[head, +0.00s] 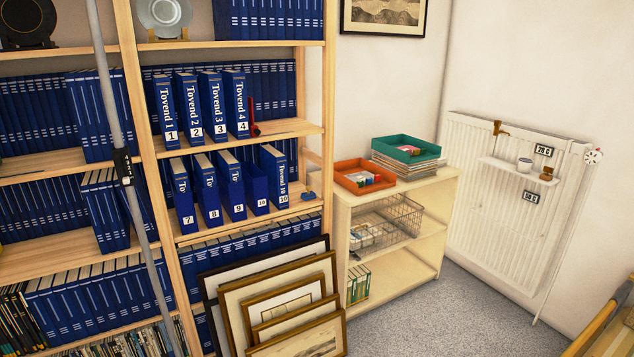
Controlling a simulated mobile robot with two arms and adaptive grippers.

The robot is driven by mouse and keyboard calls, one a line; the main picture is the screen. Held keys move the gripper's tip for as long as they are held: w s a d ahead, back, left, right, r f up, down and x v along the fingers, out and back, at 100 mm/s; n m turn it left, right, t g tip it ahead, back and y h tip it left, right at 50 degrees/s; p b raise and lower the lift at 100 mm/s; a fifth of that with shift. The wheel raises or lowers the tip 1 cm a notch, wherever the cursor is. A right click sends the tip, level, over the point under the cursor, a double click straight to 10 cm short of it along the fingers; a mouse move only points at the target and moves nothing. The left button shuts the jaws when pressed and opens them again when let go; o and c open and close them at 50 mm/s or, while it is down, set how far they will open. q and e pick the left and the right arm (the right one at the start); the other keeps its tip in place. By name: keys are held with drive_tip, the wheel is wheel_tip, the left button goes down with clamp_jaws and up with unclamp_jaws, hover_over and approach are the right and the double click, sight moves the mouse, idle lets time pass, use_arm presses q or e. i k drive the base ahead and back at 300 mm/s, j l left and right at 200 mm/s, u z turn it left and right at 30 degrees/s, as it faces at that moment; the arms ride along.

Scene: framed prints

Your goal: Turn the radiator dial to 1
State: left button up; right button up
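The white radiator (492,215) hangs on the right wall beyond the low shelf unit. Its dial (593,156) is a small white round knob with a few red marks at the radiator's upper right corner. The dial's numbers are too small to read from here. A white pipe (562,243) runs from below the dial down to the floor. Neither of my grippers shows in the head view.
A low shelf unit (446,186) with an orange tray (350,166) and a green tray (388,148) stands left of the radiator. Framed prints (268,286) lean against the tall bookcase (147,190). Wooden furniture (612,318) fills the lower right corner. Grey carpet (470,315) is clear between them.

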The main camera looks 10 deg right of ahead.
sight(592, 157)
drive_tip(key=i+z, duration=0.35)
drive_tip(key=i, duration=0.2)
drive_tip(key=i+z, duration=0.4)
drive_tip(key=i, duration=0.15)
drive_tip(key=i+j+z, duration=0.35)
drive_tip(key=i, duration=0.15)
